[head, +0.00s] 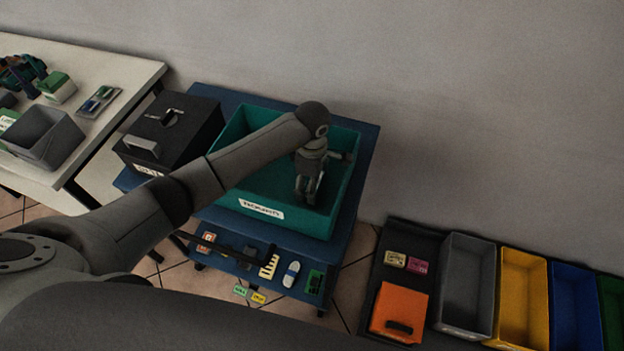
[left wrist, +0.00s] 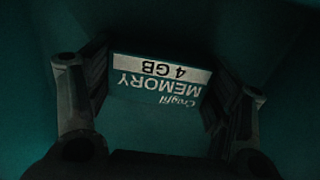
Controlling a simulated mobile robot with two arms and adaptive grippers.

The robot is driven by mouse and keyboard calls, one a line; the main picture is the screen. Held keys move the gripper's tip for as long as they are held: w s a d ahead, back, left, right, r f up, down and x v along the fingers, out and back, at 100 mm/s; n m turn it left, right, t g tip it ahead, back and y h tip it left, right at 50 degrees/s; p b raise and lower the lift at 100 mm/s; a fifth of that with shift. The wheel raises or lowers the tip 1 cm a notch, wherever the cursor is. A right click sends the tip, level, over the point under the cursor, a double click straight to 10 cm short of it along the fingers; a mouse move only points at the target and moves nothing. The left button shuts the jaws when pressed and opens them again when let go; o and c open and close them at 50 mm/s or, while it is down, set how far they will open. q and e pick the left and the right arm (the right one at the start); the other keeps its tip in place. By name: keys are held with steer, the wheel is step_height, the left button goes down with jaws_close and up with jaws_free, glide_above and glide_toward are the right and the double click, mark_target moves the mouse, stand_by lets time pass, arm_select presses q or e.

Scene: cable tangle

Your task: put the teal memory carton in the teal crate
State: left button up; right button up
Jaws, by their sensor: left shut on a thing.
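The teal crate (head: 262,211) stands on a blue table, with a white label on its front wall. My left arm reaches over it from the left. My left gripper (head: 306,198) points down inside the crate, toward its right side. I cannot tell if the carton touches the crate floor. My right gripper is not in view.
A black box (head: 170,130) stands left of the crate. An orange case (head: 398,310) and grey (head: 467,285) and yellow (head: 522,300) bins are at the right.

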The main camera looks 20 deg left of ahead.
arm_select(q)
steer(key=shift+f, duration=0.1)
steer(key=o, duration=0.6)
steer(key=shift+f, duration=0.1)
steer(key=shift+c, duration=0.2)
steer(key=o, duration=0.5)
steer(key=shift+c, duration=0.2)
steer(key=shift+r, duration=0.55)
step_height(320, 180, up, 11)
steer(key=b, duration=0.3)
steer(key=shift+r, duration=0.2)
